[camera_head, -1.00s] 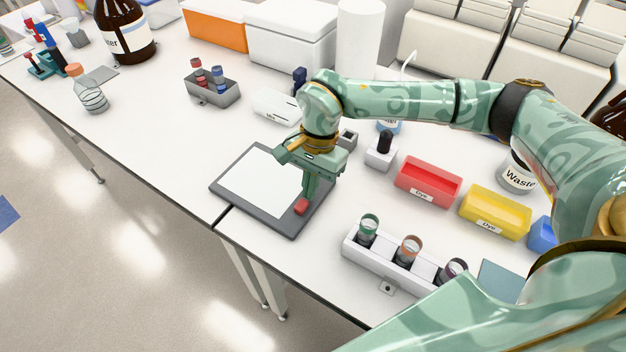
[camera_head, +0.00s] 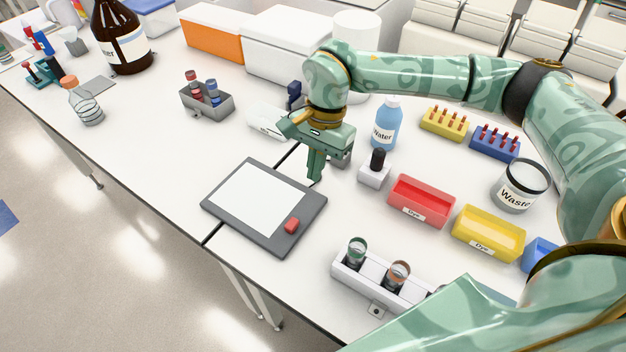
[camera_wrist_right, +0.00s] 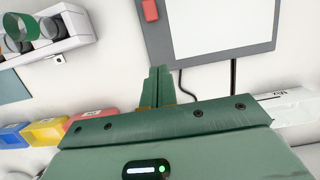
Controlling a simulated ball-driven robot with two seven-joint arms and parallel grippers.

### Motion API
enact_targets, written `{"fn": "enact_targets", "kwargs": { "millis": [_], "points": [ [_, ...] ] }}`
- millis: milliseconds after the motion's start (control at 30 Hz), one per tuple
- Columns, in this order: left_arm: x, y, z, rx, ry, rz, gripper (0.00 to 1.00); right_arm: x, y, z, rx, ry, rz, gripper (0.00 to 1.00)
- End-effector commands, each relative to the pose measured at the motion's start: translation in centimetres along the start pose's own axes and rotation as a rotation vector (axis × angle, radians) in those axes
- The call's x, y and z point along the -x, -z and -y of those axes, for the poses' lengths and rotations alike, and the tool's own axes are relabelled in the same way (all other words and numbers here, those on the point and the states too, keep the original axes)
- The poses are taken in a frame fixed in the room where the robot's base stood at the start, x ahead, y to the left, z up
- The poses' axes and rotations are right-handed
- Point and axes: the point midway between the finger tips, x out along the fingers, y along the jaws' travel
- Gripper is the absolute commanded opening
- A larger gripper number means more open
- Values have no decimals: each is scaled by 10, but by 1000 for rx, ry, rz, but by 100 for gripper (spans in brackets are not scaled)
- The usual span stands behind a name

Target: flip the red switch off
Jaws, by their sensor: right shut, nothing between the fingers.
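The red switch (camera_head: 292,226) sits on the front right corner of a dark grey flat device (camera_head: 270,242) with a white panel (camera_head: 256,199). The switch also shows at the top of the right wrist view (camera_wrist_right: 150,10). Whether it is on or off I cannot tell. My right gripper (camera_head: 315,178) is shut and empty, pointing down above the table behind the device, apart from the switch. My left gripper is not in view.
Red (camera_head: 421,202) and yellow (camera_head: 488,234) dye trays stand to the right. A white rack with vials (camera_head: 352,277) is at the front right. A blue water bottle (camera_head: 386,125) and grey tube rack (camera_head: 207,100) stand behind. The table left of the device is clear.

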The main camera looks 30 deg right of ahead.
Motion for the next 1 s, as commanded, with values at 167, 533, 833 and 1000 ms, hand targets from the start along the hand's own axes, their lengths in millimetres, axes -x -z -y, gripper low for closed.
{"fn": "enact_targets", "kwargs": {
  "millis": [167,533,833,1000],
  "points": [
    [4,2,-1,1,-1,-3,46,27,0,0,0,2,-1,0],
    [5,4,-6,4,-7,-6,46,36,0,0,1,-1,1,0],
    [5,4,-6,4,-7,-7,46,36,0,0,0,-1,1,0],
    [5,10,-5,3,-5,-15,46,35,0,0,1,-1,1,0]
  ]
}}
